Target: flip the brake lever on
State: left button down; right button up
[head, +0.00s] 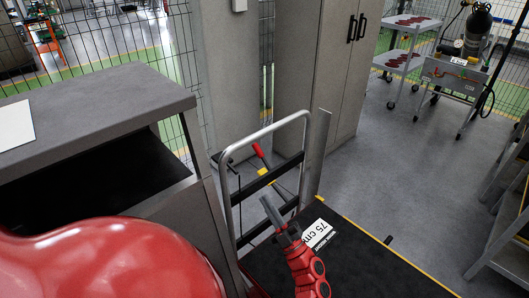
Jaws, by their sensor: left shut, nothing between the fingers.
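A lever with a red grip (258,150) shows behind the trolley's push handle (226,190), near the floor by the grey cabinet. I take it to be the brake lever; the handle frame partly covers its lower end, and I cannot tell its setting. My left gripper (266,204) is in front of the handle frame, above the black trolley deck (360,265). Its grey fingers are together and empty, pointing up and left. In the picture they are below the red grip, with no visible contact. My right gripper is not in view.
A grey bench (100,90) with an open shelf stands at the left. A tall grey cabinet (315,70) stands behind the trolley. Carts (405,60) are at the back right, and a metal rack (505,220) is at the right edge. The floor between is clear.

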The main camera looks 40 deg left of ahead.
pick_arm(q)
jog(key=w+a+m+h, duration=0.4)
jog(key=w, duration=0.4)
jog(key=w+a+m+t+h, duration=0.1)
jog(key=w+a+m+h, duration=0.3)
jog(key=w, duration=0.5)
jog(key=shift+m+t+h, duration=0.3)
jog(key=shift+m+h, duration=0.2)
jog(key=shift+h, duration=0.1)
jog(key=shift+a, duration=0.15)
send_near(258, 146)
notch_tip(258, 146, up, 2)
jog(key=a, duration=0.3)
jog(key=shift+w+a+f+b, duration=0.3)
jog(key=shift+a+f+b, duration=0.3)
jog(key=shift+f+b, duration=0.15)
jog(key=shift+w+a+f+b, duration=0.25)
jog(key=shift+a+f+b, duration=0.35)
jog(key=shift+b, duration=0.2)
jog(key=shift+r, duration=0.1)
